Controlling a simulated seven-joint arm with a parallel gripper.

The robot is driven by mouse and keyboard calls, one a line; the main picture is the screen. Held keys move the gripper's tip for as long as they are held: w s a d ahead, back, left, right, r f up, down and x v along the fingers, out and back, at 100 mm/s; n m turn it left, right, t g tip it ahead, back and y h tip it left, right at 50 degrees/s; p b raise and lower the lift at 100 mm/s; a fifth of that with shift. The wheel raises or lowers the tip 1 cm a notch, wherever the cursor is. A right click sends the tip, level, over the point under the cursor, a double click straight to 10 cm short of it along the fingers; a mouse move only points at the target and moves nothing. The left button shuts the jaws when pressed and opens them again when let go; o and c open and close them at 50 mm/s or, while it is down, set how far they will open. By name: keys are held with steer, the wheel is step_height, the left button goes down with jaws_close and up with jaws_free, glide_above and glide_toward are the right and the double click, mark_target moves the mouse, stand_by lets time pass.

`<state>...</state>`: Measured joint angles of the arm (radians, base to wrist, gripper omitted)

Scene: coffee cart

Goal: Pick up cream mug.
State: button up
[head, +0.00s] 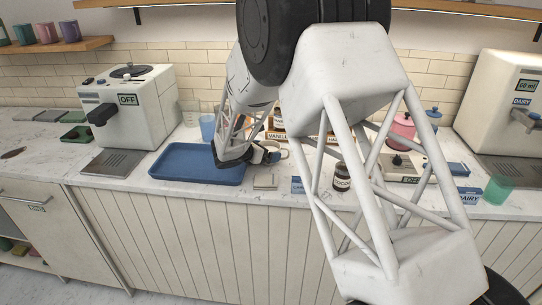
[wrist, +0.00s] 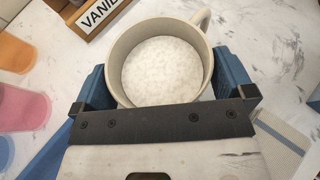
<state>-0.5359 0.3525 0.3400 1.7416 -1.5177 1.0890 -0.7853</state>
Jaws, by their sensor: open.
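The cream mug (wrist: 160,27) fills the upper middle of the wrist view, upright, with white, foam-like contents and its handle at the upper right. My gripper (wrist: 163,78) is open, with one blue-padded finger on each side of the mug. I cannot tell whether either pad touches it. In the head view my gripper (head: 262,153) is low over the counter, just right of the blue tray, and hides most of the mug there.
The blue tray (head: 200,167) lies left of my gripper. A wooden rack labelled VANILLA (wrist: 97,14) stands behind the mug. Orange (wrist: 15,53) and pink (wrist: 24,107) translucent cups show at the wrist view's left. A dark jar (head: 342,178) stands farther right.

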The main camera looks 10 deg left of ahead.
stand_by(0.4)
steer(key=c, duration=0.8)
steer(key=shift+r, duration=0.1)
steer(key=shift+r, duration=4.95)
